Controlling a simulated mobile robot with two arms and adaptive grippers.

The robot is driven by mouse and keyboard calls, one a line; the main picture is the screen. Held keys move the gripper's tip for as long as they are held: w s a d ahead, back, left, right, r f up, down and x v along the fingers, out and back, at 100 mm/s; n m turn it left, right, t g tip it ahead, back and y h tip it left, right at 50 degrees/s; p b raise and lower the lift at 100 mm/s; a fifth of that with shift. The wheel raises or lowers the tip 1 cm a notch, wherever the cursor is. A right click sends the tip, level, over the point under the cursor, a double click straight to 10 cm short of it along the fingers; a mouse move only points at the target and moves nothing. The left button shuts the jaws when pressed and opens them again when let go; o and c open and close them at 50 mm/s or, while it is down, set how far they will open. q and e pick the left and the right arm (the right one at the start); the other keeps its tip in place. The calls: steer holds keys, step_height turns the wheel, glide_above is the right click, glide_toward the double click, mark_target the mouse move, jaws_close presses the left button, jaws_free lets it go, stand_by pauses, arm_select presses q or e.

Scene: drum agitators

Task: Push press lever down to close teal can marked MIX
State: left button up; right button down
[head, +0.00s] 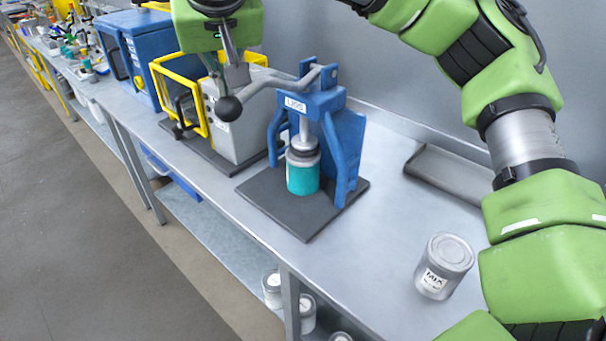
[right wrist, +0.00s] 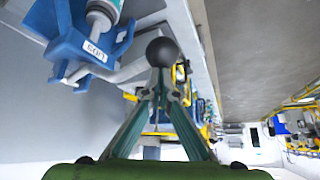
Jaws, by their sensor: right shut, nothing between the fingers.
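The blue press (head: 345,140) stands on a dark base plate (head: 285,205) on the bench. A teal can (head: 303,178) sits upright in it, under the plunger; no MIX mark shows on its visible side. The plunger's dark disc is at the can's top; I cannot tell if they touch. The grey lever (head: 268,84) slopes down left to a black ball knob (head: 228,108), also in the right wrist view (right wrist: 162,51). My right gripper (head: 230,68) is shut and empty, its tips just above or against the knob; contact is unclear. My left gripper is not in view.
A grey can marked MIX (head: 445,265) stands at the bench's front right, near my right arm. A grey tray (head: 450,178) lies by the back wall. A grey machine with a yellow frame (head: 235,125) stands close left of the press. A blue box (head: 150,50) is beyond it.

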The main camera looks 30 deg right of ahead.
mark_target(230, 101)
steer(key=shift+f, duration=0.35)
steer(key=shift+f+b, duration=0.7)
steer(key=shift+f, duration=0.4)
steer(key=shift+d+f+b, duration=0.1)
steer(key=shift+f+b, duration=0.6)
steer(key=shift+f, duration=0.2)
steer(key=shift+r, duration=0.1)
